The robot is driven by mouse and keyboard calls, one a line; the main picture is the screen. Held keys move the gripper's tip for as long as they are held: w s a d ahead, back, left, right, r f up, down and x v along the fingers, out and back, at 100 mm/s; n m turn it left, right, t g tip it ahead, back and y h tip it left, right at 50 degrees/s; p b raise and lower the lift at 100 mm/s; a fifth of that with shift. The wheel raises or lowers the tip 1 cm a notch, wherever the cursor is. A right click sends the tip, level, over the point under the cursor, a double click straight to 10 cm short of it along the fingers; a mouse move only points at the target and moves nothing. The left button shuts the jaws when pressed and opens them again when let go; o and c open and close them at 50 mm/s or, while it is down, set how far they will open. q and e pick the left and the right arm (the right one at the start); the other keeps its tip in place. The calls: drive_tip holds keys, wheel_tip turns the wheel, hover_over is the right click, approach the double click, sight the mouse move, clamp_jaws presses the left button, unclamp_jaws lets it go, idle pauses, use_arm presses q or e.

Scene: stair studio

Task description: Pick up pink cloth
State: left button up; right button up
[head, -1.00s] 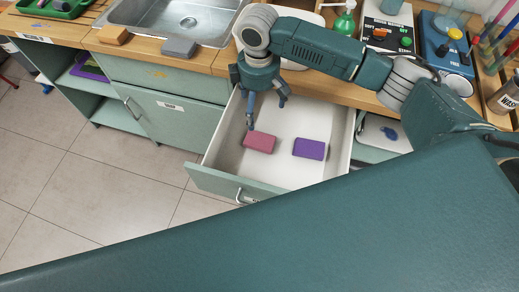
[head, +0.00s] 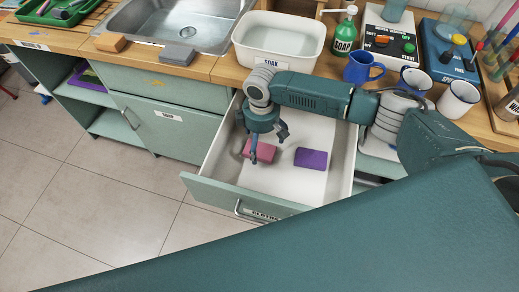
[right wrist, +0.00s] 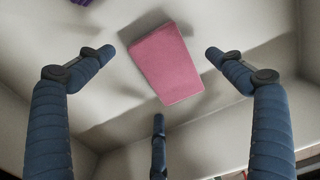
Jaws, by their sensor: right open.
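The pink cloth (head: 262,152) is a folded block lying on the floor of the open drawer (head: 208,190). A purple cloth (head: 311,158) lies to its right in the same drawer. My right gripper (head: 268,147) is down inside the drawer at the pink cloth, and a finger covers part of it in the head view. In the right wrist view the pink cloth (right wrist: 166,62) lies between the spread, open fingers, with gaps on both sides. A corner of the purple cloth (right wrist: 82,2) shows at the top edge there. My left gripper is not in view.
The drawer walls stand close around the gripper. On the counter above are a white soak basin (head: 277,38), a green soap bottle (head: 345,32), a blue jug (head: 362,68) and white mugs (head: 458,98). The tiled floor to the left is clear.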

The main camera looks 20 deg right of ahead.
drive_tip(key=shift+f, duration=0.75)
drive_tip(key=c, duration=1.1)
drive_tip(key=shift+r, duration=0.1)
